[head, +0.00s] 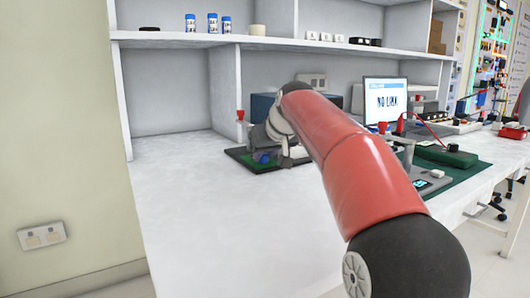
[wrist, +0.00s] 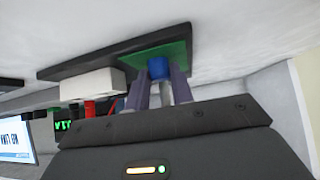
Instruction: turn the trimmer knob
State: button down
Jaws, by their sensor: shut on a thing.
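The trimmer knob is a small blue cylinder (wrist: 158,68) on a green board (wrist: 178,52) with a dark base. In the wrist view my gripper (wrist: 160,84) has its two grey-purple fingers on either side of the knob, shut on it. In the head view the blue knob (head: 263,158) shows beside my gripper (head: 278,154), low over the dark board (head: 248,166). My red arm hides part of the board and the bench behind it. I cannot tell the knob's angle.
A screen reading "NO LINK" (head: 385,100) and a green mat (head: 455,172) with tools stand to the right. A shelf (head: 290,44) runs above. The bench (head: 195,200) to the left is clear.

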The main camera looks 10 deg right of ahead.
jog(key=c, duration=2.2)
grip_release()
jog(key=shift+d+n+y+p, duration=0.1)
jog(key=shift+n+y+p, duration=0.2)
jog(key=shift+n+y, duration=0.5)
jog(key=c, duration=2.2)
grip_release()
jog(key=c, duration=2.2)
grip_release()
jog(key=c, duration=1.2)
grip_release()
jog(key=p+v, duration=0.1)
jog(key=v, duration=0.6)
jog(key=shift+s+r, duration=0.15)
jog(key=shift+r, duration=0.2)
